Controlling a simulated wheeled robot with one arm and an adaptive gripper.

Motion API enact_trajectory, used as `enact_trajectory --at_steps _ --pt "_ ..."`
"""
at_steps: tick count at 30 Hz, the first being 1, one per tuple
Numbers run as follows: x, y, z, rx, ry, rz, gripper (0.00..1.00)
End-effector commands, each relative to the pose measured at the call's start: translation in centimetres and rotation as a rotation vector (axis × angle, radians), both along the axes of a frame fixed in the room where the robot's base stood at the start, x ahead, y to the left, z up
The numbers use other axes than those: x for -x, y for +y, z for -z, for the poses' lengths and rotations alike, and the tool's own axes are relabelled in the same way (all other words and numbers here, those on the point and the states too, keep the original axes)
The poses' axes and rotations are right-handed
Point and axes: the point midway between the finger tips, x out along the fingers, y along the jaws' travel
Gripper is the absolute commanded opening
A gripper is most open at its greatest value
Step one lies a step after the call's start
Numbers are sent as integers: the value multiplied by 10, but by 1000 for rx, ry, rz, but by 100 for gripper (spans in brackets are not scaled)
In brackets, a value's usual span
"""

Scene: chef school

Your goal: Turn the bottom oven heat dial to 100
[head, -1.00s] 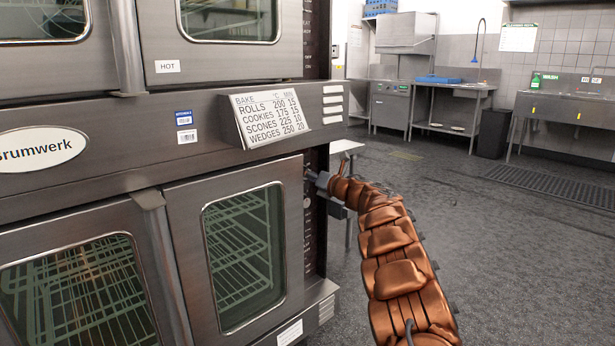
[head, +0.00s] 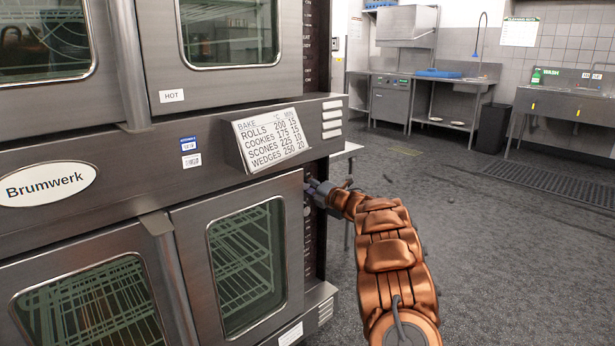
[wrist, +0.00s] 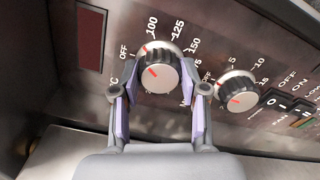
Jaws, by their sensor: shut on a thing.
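The heat dial (wrist: 160,72) is a silver knob with red marks on its panel in the wrist view. Around it are printed OFF, 100, 125 and 150. Its red marks point up and left, between OFF and 100. My gripper (wrist: 161,92) has one purple-padded finger on each side of the dial and is shut on it. In the head view my gripper (head: 318,191) reaches the right edge of the bottom oven (head: 185,225); there the dial is hidden.
A second dial (wrist: 237,90), numbered 5, 10, 15, sits close right of my gripper, with switches (wrist: 285,105) beyond. The bake chart (head: 270,138) juts out above the lower doors. Open floor (head: 500,260) lies to the right.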

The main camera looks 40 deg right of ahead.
Motion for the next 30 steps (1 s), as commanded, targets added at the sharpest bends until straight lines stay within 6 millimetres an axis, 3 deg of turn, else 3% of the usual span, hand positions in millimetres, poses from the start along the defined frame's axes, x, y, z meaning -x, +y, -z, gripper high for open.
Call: enact_trajectory --at_steps 15,30 --pt "0 -1 -3 -364 -7 2 9" --pt "0 -1 1 -443 -9 1 9"
